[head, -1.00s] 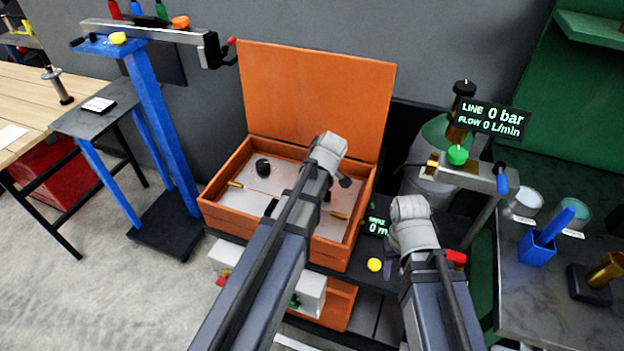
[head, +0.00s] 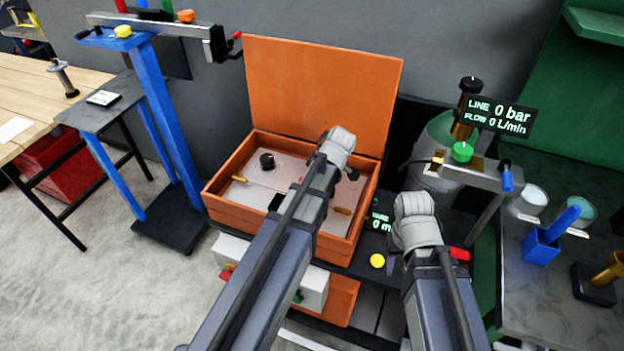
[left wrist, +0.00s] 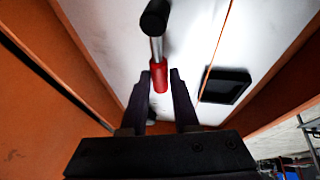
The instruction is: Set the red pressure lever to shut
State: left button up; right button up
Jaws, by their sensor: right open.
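In the left wrist view a lever with a red sleeve (left wrist: 159,76), a metal shaft and a black end stands out over a pale panel. My left gripper (left wrist: 160,88) has its two fingers apart, one on each side of the red sleeve, with slim gaps. I cannot tell if either finger touches it. In the head view my left arm reaches over the open orange box (head: 228,214) and hides the lever's red part and my left fingers. My right gripper (head: 398,243) is low beside the box, mostly hidden by my own wrist; it is open.
The box lid (head: 322,92) stands upright behind the panel. A black knob (head: 267,161) and a yellow button (head: 377,261) are near. A display (head: 497,116) reads LINE 0 bar, FLOW 0 L/min. A blue stand (head: 172,140) is left, a grey bench (head: 540,290) right.

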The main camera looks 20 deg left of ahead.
pick_arm(q)
jog(key=o, duration=0.4)
jog(key=shift+o, duration=0.2)
jog(key=shift+r, duration=0.1)
jog(key=p+v, duration=0.7)
jog(key=shift+d+r, duration=0.2)
jog(key=shift+s, duration=0.1)
jog(key=s+d+f+m+g+h, duration=0.2)
jog(key=s+d+m, duration=1.2)
jog(key=m, duration=0.8)
jog(key=s+h, duration=0.1)
jog(key=s, duration=0.2)
jog(key=shift+d, duration=0.2)
